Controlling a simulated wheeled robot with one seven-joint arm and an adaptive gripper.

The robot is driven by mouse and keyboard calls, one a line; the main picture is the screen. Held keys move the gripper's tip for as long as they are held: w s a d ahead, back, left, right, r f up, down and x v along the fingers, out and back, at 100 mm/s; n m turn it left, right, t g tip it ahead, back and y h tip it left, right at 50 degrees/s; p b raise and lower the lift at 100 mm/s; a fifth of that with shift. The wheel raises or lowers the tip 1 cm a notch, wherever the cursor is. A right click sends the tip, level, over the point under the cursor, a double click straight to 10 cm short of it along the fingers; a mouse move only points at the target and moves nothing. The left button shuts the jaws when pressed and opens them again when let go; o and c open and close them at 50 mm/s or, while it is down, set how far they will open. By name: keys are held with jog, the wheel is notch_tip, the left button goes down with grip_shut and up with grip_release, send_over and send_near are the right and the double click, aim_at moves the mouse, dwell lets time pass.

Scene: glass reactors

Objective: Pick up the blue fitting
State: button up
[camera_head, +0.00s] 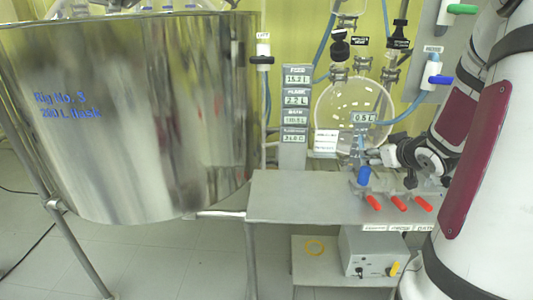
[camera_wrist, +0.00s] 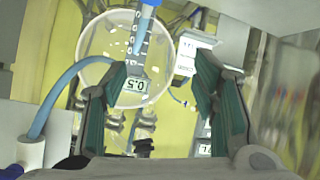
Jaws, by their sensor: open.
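The blue fitting (camera_head: 364,175) stands upright on the metal bench at its back, just left of the red-handled valves. Its blue part (camera_wrist: 149,3) shows at the top edge of the upside-down wrist view, partly cut off, with a pale narrow piece running from it. My gripper (camera_head: 374,156) reaches in from the right, with its fingertips close to the fitting and slightly above it. In the wrist view, my gripper (camera_wrist: 160,68) has its two green-padded fingers wide apart, with nothing held between them. I cannot tell the exact depth gap to the fitting.
Several red valve handles (camera_head: 398,203) stick out at the bench's front. A round glass flask (camera_head: 340,100) stands behind, with a label post (camera_head: 295,150) at its left. A large steel vessel (camera_head: 130,120) fills the left. The bench (camera_head: 280,195) is clear at left.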

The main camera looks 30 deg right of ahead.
jog(key=t+y+b, duration=0.1)
jog(key=t+b, duration=0.1)
jog(key=b, duration=0.1)
send_near(368, 174)
jog(key=s, duration=0.1)
jog(key=shift+m, duration=0.4)
jog(key=b+x, duration=0.2)
jog(key=x, duration=0.6)
jog(key=shift+w+a+r, duration=0.15)
jog(key=shift+r, duration=0.05)
jog(key=shift+b+x, duration=0.75)
jog(key=shift+x, duration=1.85)
grip_shut()
